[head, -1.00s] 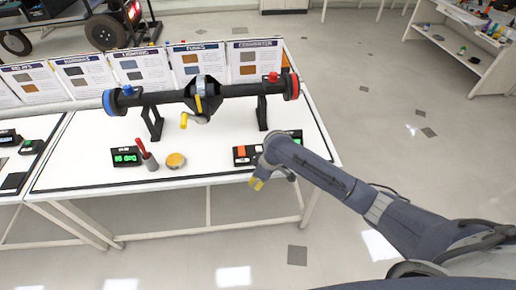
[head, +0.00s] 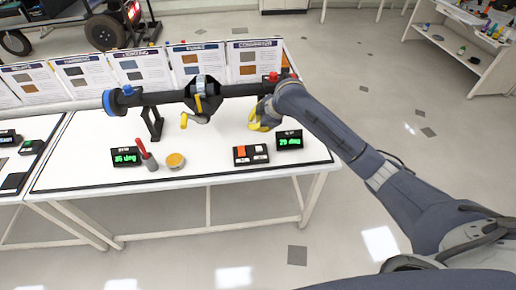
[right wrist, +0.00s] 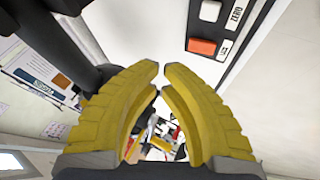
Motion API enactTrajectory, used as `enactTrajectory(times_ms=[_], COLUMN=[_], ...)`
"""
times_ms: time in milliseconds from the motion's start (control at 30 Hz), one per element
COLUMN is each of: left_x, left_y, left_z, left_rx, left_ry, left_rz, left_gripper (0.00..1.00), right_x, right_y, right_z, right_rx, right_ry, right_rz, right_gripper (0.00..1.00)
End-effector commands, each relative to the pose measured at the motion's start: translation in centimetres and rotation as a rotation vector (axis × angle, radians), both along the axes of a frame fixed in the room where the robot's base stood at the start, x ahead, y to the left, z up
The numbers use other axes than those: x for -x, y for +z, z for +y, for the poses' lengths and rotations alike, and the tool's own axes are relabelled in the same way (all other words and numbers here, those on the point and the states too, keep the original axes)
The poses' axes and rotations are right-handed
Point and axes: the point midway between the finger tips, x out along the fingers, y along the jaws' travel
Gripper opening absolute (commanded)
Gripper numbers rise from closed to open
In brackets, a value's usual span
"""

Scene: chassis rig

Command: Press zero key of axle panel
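The axle panel (head: 251,160) is a small black box with an orange key and several white keys, on the front right of the white table. In the right wrist view, part of the panel (right wrist: 245,25) shows at the upper right. A white key (right wrist: 210,11) beside a label that seems to read ZERO is there, near the orange key (right wrist: 202,47). My right gripper (head: 258,117) is above the table behind the panel, below the axle. Its yellow fingers (right wrist: 161,70) have tips almost together, holding nothing, apart from the keys. My left gripper is out of view.
The black axle (head: 160,98) on stands spans the table above the panel. A green-lit display (head: 289,141) stands right of the panel, another (head: 127,157) at left.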

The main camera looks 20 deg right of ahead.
Motion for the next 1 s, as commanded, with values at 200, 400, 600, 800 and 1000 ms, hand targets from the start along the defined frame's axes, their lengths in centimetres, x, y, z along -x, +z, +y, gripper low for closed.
enactTrajectory(times_ms=[200,400,600,800,1000], left_x=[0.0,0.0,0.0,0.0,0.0], left_y=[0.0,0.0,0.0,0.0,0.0], left_z=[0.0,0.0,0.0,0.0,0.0], left_rx=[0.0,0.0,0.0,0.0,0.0], left_ry=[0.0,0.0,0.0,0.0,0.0], left_rz=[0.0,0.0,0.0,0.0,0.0], left_gripper=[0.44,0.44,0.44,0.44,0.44], right_x=[0.0,0.0,0.0,0.1,0.1], right_y=[0.0,-0.2,-1.7,-4.0,-6.2], right_z=[0.0,0.0,0.0,0.0,0.0], right_rx=[0.001,-0.001,-0.001,-0.001,-0.001], right_ry=[0.0,0.0,-0.001,-0.002,-0.002], right_rz=[-0.001,0.0,0.002,0.003,0.003], right_gripper=[0.0,0.0,0.0,0.0,0.0])
